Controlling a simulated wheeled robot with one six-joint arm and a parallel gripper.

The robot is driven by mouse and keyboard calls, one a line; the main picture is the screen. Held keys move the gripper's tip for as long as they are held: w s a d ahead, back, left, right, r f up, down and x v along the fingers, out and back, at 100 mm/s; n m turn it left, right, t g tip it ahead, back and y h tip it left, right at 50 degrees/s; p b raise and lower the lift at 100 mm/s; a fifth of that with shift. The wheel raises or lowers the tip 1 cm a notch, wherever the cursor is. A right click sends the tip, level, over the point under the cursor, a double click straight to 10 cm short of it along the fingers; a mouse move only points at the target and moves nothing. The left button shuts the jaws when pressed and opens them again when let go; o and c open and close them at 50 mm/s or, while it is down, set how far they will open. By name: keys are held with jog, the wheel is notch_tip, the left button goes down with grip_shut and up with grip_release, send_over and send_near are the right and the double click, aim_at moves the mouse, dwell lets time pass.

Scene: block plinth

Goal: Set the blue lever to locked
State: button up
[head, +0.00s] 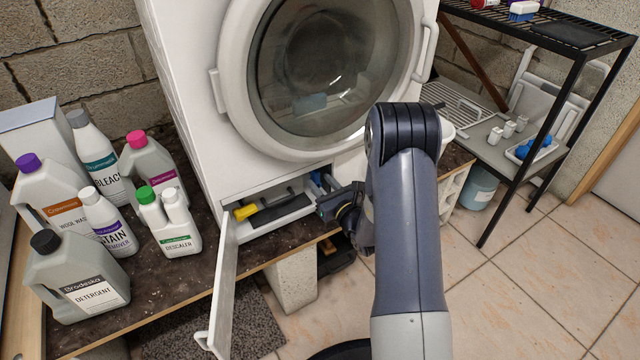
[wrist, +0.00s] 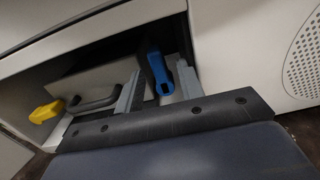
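The blue lever (wrist: 160,74) is inside the open compartment at the washing machine's lower front. In the wrist view it stands upright and slightly tilted, between the two grey fingers of my gripper (wrist: 157,88). The fingers are apart, and I cannot tell whether either touches the lever. In the head view only a little blue of the lever (head: 317,178) shows beside my gripper (head: 335,203), which reaches into the compartment's right end. My wrist and gripper hide the rest. No locked marking is readable.
A yellow lever (head: 245,212) is at the compartment's left, with a dark grey handle (wrist: 97,98) beside it. The compartment's white door (head: 226,290) hangs open on the left. Several bottles, including detergent (head: 78,280), stand on the plinth at left. A black rack (head: 560,45) stands right.

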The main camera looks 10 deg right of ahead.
jog(key=shift+w+a, duration=0.25)
jog(key=shift+w, duration=0.4)
jog(key=shift+c, duration=0.6)
grip_shut()
